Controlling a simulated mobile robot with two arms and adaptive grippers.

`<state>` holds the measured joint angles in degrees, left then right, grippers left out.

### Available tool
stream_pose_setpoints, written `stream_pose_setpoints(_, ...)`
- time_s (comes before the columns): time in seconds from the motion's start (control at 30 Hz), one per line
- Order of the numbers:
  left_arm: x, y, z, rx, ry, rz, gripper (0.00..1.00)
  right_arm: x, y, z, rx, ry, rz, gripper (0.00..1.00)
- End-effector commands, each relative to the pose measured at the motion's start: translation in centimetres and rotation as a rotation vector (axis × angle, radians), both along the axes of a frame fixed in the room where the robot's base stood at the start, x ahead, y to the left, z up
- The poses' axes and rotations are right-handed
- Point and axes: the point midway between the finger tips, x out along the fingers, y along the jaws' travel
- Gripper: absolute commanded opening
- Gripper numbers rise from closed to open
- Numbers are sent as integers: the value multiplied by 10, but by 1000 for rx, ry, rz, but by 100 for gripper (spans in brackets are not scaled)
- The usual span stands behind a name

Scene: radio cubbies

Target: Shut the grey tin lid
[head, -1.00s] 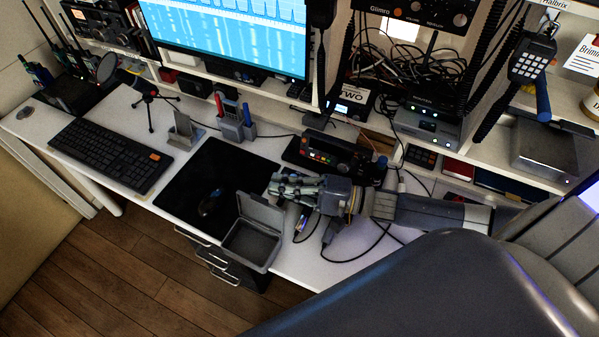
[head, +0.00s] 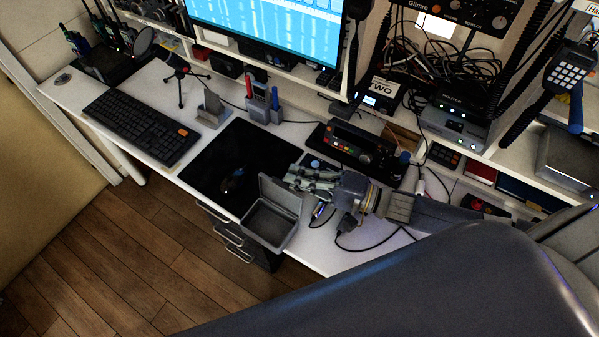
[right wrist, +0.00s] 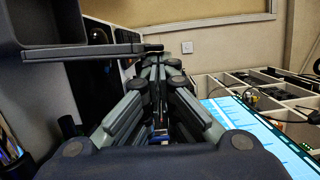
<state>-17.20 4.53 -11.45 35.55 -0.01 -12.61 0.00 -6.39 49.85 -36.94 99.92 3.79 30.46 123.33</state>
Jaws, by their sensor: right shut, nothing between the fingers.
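The grey tin (head: 268,226) stands open at the front edge of the desk, partly over the corner of the black mat. Its lid (head: 281,196) is raised at the back, and the empty inside shows. My right gripper (head: 296,180) is shut and empty, just behind the raised lid in the head view. I cannot tell whether it touches the lid. In the right wrist view its shut fingers (right wrist: 158,72) point away, and a dark grey panel and rim, probably the tin's, fill the upper left. My left gripper is not in view.
A black mouse (head: 235,182) lies on the dark mat (head: 222,155) left of the tin. A radio unit (head: 352,148) stands behind my right gripper, with loose cables (head: 370,240) on the desk. A keyboard (head: 142,128) is farther left. Open drawers hang below the desk edge.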

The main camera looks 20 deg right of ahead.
Motion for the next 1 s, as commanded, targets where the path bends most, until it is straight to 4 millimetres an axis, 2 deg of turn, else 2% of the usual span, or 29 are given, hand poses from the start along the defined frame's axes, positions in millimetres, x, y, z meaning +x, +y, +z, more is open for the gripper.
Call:
stream_pose_setpoints(0.37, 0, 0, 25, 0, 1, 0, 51, -8, 11, 10, -100, -73, 0, 0)
stream_pose_setpoints(0.7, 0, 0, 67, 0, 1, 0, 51, -29, 38, 18, -341, -252, 1, 0)
stream_pose_setpoints(1.0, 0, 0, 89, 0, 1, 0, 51, -45, 61, 11, -551, -407, 0, 0)
